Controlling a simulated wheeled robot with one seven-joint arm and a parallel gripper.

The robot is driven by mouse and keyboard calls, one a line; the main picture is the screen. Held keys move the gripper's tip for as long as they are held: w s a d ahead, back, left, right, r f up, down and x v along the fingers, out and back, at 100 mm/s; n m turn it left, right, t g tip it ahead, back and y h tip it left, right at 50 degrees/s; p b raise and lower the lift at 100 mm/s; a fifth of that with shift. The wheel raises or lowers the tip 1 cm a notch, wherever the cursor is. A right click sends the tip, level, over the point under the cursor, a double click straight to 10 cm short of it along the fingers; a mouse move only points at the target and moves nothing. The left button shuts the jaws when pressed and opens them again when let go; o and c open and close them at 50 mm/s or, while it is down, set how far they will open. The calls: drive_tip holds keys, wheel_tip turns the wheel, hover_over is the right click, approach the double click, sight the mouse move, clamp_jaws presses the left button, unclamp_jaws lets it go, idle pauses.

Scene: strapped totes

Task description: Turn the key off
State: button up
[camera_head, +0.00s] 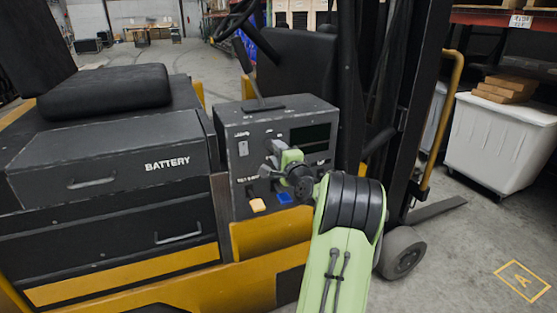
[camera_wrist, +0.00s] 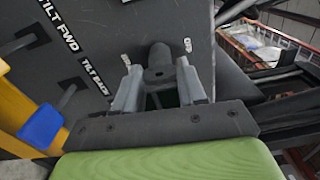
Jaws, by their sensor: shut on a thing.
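The forklift's dark grey control panel (camera_head: 262,123) faces me in the head view. The key (camera_wrist: 158,58) is a dark, rounded piece standing out from the panel in the wrist view. My gripper (camera_wrist: 156,78) is at the panel, with one pale finger on each side of the key, shut on it. Small white labels stand on both sides of the key, too small to read surely. In the head view my gripper (camera_head: 267,172) reaches the panel's lower middle, and my wrist hides the key there.
A yellow lever (camera_head: 257,205) and a blue lever (camera_head: 284,198) stick out below my gripper. A dark screen (camera_head: 310,135) and a white switch (camera_head: 243,148) are on the panel. The battery box (camera_head: 110,150) is left, a white tote (camera_head: 500,140) right.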

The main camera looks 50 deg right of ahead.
drive_tip(key=shift+f+n+b, duration=0.1)
drive_tip(key=shift+n+b, duration=0.25)
drive_tip(key=shift+n, duration=0.25)
drive_tip(key=o, duration=1.1)
drive_tip(key=shift+c, duration=0.2)
drive_tip(key=b+v, duration=0.1)
drive_tip(key=v, duration=1.4)
drive_tip(key=shift+s+a, duration=0.2)
drive_tip(key=shift+s, duration=0.1)
